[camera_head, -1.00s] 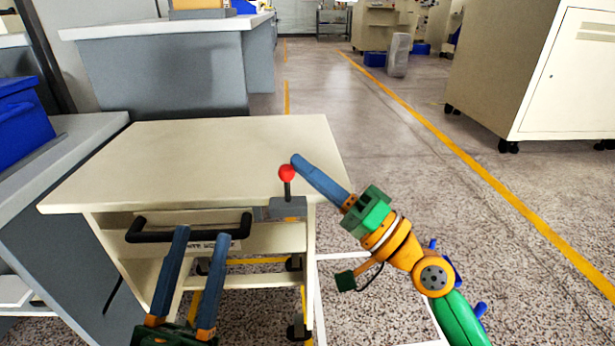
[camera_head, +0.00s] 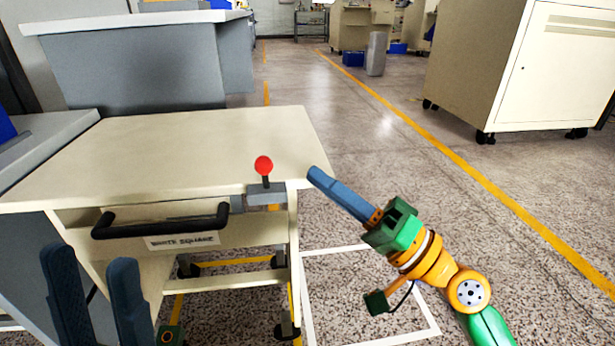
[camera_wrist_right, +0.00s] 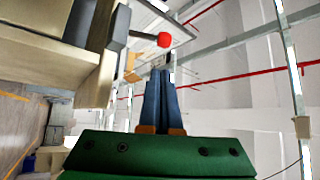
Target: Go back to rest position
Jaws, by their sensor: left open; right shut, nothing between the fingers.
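My left gripper (camera_head: 92,292) is at the lower left of the head view, its two blue fingers apart with nothing between them. It is below and in front of the cart's black handle (camera_head: 160,220), apart from it. My right gripper (camera_head: 314,174) has its blue fingers shut and empty, beside the right edge of the cart, a little right of the red-knobbed lever (camera_head: 263,166). In the right wrist view the shut fingers (camera_wrist_right: 158,75) point toward the red knob (camera_wrist_right: 164,40).
The beige cart (camera_head: 170,140) stands in front of me, with a white label below its handle. A grey workbench (camera_head: 145,65) is behind it. A white floor outline (camera_head: 415,338) lies under my right arm. A beige cabinet (camera_head: 525,80) stands at the right; the floor between is clear.

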